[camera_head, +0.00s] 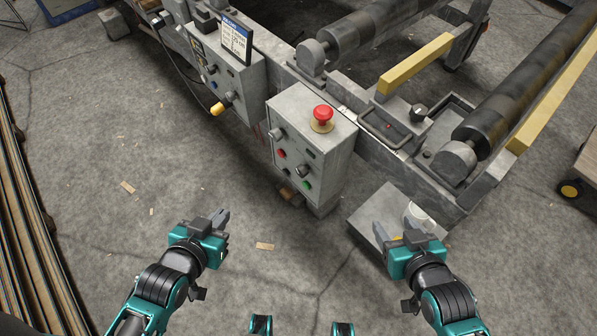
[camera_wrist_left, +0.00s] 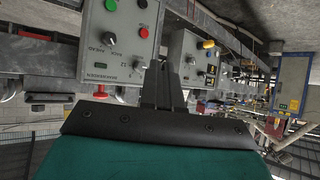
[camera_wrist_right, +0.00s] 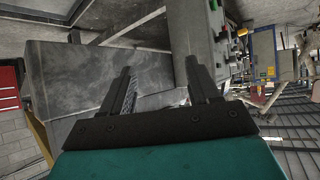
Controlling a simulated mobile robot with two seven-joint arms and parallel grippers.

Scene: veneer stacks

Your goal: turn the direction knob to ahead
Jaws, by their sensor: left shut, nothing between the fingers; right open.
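A grey control box (camera_head: 310,147) stands in the middle of the head view with a red mushroom button (camera_head: 322,115) on top. My right gripper (camera_head: 392,231) is open and empty.
A second control box (camera_head: 232,80) with a yellow-tipped handle (camera_head: 217,109) stands at the upper left. A machine with dark rollers (camera_head: 365,28) and yellow bars runs behind. A grey box (camera_head: 365,215) is beside my right gripper. The floor at left is mostly clear.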

